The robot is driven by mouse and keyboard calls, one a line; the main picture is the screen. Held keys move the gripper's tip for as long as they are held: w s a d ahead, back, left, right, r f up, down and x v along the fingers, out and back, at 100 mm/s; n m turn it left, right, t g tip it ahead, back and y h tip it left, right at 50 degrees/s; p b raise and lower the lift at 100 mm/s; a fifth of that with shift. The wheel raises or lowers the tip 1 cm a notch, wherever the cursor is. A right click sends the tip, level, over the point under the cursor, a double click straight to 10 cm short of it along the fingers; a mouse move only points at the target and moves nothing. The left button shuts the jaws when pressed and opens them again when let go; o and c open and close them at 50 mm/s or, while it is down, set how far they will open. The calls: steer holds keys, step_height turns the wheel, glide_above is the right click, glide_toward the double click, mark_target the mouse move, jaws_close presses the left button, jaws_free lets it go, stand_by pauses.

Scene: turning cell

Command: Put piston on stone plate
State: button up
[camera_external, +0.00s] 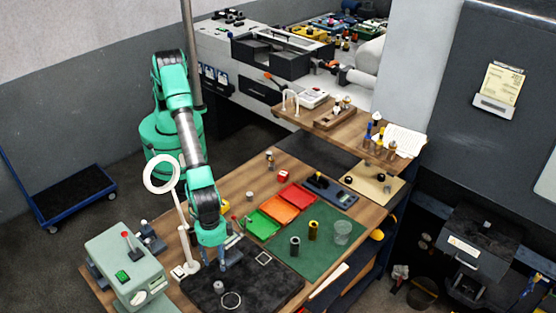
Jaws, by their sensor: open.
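The stone plate (265,283) is the dark slab at the front of the wooden bench. My gripper (230,262) points down over its back left part, with its fingers apart and nothing seen between them. A small grey metal cylinder (219,286) stands on the plate in front of my gripper, apart from it. It may be the piston, but it is too small to tell. A pale ring (230,300) lies beside it, and a thin square frame (263,258) lies near the plate's back edge. Another small grey cylinder (250,196) stands on the wood behind.
A green mat (325,262) right of the plate bears a dark cylinder (295,246), a yellow-black cylinder (313,231) and a clear cup (342,233). Coloured trays (281,216) lie behind. A green-grey machine (125,265) and a white ring lamp (163,174) stand left.

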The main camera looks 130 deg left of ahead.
steer(key=s+a+r+m+t, duration=0.1)
steer(key=s+a+r, duration=0.2)
steer(key=a+r, duration=0.5)
steer(key=s+a+r, duration=0.4)
steer(key=a+r, duration=0.1)
steer(key=r, duration=0.7)
steer(key=s+a+r+m+t, duration=0.1)
steer(key=s+a+r+t, duration=0.1)
steer(key=s+a+r, duration=0.9)
steer(key=s+a+r+m+t, duration=0.1)
steer(key=s+a+r, duration=0.25)
steer(key=s, duration=0.45)
steer(key=s+a+r, duration=0.2)
steer(key=s+a, duration=0.3)
steer(key=s, duration=0.4)
steer(key=s+a+f, duration=0.1)
steer(key=s+a, duration=0.1)
steer(key=s, duration=0.6)
steer(key=s+a+f+m+t, duration=0.1)
steer(key=s+a+f, duration=0.1)
steer(key=s, duration=0.6)
steer(key=shift+a, duration=0.45)
steer(key=shift+f, duration=0.1)
step_height(320, 180, down, 18)
steer(key=b, duration=1.7)
steer(key=shift+b, duration=0.35)
